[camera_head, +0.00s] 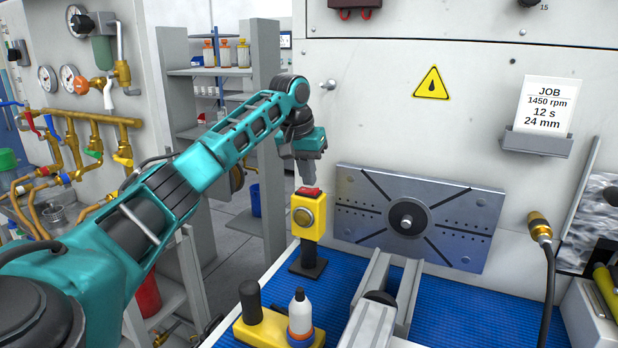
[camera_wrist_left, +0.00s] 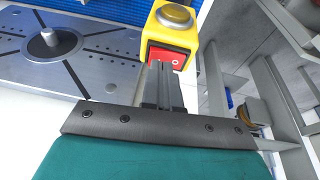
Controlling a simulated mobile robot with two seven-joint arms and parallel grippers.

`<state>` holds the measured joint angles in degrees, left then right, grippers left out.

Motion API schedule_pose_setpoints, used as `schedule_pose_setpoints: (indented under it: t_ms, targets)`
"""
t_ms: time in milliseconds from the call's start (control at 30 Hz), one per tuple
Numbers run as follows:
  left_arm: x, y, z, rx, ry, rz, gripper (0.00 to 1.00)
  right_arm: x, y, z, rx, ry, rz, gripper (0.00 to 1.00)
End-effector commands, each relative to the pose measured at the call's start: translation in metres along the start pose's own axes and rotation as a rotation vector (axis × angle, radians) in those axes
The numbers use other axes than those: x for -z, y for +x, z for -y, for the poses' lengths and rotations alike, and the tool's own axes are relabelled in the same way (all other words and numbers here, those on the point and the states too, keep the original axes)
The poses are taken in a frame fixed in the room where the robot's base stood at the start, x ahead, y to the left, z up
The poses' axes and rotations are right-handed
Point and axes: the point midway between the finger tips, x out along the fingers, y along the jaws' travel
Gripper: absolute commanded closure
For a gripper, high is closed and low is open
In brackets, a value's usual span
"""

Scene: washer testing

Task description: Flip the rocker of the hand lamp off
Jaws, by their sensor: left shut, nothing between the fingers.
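My left gripper (camera_head: 307,184) points down just above the rocker, shut and empty. In the wrist view its fingertips (camera_wrist_left: 163,68) overlap the rocker's near edge; I cannot tell whether they touch. My right gripper is not in view.
A grey slotted plate (camera_head: 460,222) stands behind and right of the lamp. Shelves (camera_head: 212,72) stand at the left. The blue mat (camera_head: 470,315) has bare room at the right.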

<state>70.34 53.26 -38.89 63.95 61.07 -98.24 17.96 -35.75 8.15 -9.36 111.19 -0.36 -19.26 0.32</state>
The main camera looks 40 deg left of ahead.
Motion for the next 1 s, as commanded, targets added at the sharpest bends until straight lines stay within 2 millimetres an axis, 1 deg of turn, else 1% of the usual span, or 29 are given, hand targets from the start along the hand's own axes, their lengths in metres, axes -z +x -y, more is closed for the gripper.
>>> schedule_pose_setpoints:
  t_ms: [133,300,400,533,600,700,1000]
  targets:
    - [0.005,-0.030,0.003,-0.004,-0.003,-0.006,1.00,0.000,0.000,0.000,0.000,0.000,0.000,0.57]
    - [0.005,-0.070,0.010,-0.003,-0.002,-0.006,1.00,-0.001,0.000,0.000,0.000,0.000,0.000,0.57]
    - [0.004,-0.091,0.014,-0.002,-0.003,-0.005,1.00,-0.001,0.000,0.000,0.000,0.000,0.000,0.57]
    - [0.004,-0.113,0.018,-0.002,-0.002,-0.004,1.00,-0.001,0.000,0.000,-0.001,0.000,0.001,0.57]
    - [0.004,-0.120,0.019,-0.002,-0.001,-0.004,1.00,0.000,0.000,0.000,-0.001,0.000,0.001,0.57]
    - [0.003,-0.126,0.021,-0.001,-0.002,-0.002,1.00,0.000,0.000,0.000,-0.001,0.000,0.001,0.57]
    - [0.003,-0.129,0.021,-0.001,-0.002,-0.001,1.00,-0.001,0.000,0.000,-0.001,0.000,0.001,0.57]
